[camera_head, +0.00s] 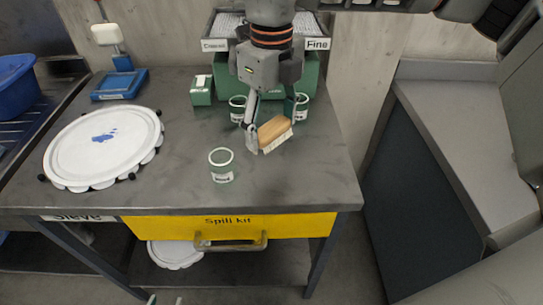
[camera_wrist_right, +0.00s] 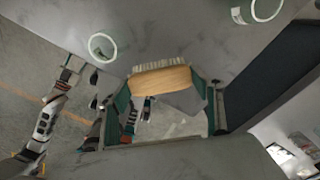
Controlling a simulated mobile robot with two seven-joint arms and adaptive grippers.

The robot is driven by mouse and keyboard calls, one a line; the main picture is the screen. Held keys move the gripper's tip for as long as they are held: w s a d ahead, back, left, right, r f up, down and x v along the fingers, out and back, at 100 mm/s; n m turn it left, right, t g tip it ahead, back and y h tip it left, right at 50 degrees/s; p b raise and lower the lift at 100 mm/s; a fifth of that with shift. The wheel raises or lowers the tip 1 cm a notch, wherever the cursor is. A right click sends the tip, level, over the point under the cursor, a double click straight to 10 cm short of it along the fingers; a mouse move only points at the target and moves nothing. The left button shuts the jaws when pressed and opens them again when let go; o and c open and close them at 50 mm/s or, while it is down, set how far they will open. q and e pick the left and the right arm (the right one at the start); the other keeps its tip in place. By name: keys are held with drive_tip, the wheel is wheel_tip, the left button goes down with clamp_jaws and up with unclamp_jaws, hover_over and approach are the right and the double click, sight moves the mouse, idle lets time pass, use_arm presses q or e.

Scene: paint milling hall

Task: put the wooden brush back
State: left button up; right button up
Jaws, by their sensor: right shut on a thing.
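The wooden brush (camera_head: 274,133), with a tan handle and pale bristles, is in the jaws of my right gripper (camera_head: 271,128) above the middle of the table. It is tilted in the head view. In the right wrist view the brush (camera_wrist_right: 160,80) spans the space between the green-sided fingers (camera_wrist_right: 163,103), bristles away from the camera. I cannot tell whether the bristles touch the table. At the bottom edge of the head view, two small fingertips of my left gripper (camera_head: 165,299) show apart, with nothing seen between them; the rest is cut off.
An open green-white tin (camera_head: 221,165) stands just left of the brush; two more tins (camera_head: 238,108) (camera_head: 301,107) stand behind. A green box (camera_head: 202,90), a green rack with "Fine" label (camera_head: 317,44), a round white sieve lid (camera_head: 103,147) and a blue stand (camera_head: 119,84) surround them. The table's right front is clear.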

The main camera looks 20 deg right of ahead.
hover_over(271, 169)
wheel_tip(271, 169, down, 5)
drive_tip(key=shift+r, duration=0.15)
drive_tip(key=shift+f, duration=2.1)
drive_tip(key=shift+f, duration=0.15)
drive_tip(key=o, duration=1.1)
drive_tip(key=shift+c, duration=0.2)
